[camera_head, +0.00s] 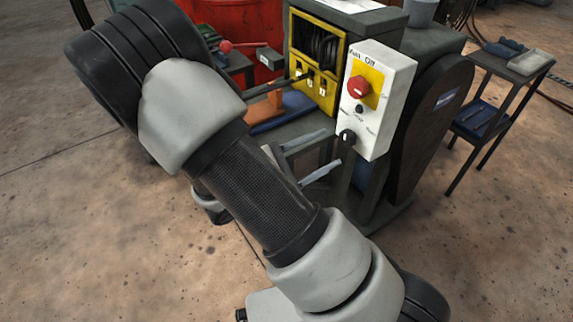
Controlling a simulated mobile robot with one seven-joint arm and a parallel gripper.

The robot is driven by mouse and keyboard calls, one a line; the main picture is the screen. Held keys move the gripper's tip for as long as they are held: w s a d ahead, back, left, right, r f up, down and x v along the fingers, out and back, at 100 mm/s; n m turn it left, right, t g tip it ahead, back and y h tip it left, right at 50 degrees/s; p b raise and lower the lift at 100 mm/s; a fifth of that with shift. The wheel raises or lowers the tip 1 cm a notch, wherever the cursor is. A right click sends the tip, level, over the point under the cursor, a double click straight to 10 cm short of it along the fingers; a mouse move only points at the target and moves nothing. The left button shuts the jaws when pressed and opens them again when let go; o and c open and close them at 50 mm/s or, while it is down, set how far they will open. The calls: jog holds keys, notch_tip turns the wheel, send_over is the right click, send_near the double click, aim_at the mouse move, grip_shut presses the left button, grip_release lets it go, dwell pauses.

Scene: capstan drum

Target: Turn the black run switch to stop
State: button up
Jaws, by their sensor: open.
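The black run switch (347,138) is a small dark knob low on the front of a white control box (382,122). Small labels surround it, too small to read. Above it, a red knob (357,88) sits on a yellow plate. My gripper (337,146) shows partly past my arm, as two pale, parallel fingers spread apart and empty. Their tips point right toward the black switch and look close to it; I cannot tell whether they touch. My own arm hides the palm and wrist in part.
A yellow-framed panel (326,94) with dark coils stands left of the box. A dark drum housing (428,130) stands right. A red barrel (232,22) is behind. A small side table (513,64) holds tools at far right. The brown floor (480,250) is clear in front.

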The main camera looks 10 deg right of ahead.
jog(key=v, duration=1.1)
jog(key=shift+a+p, duration=0.25)
jog(key=shift+p, duration=0.2)
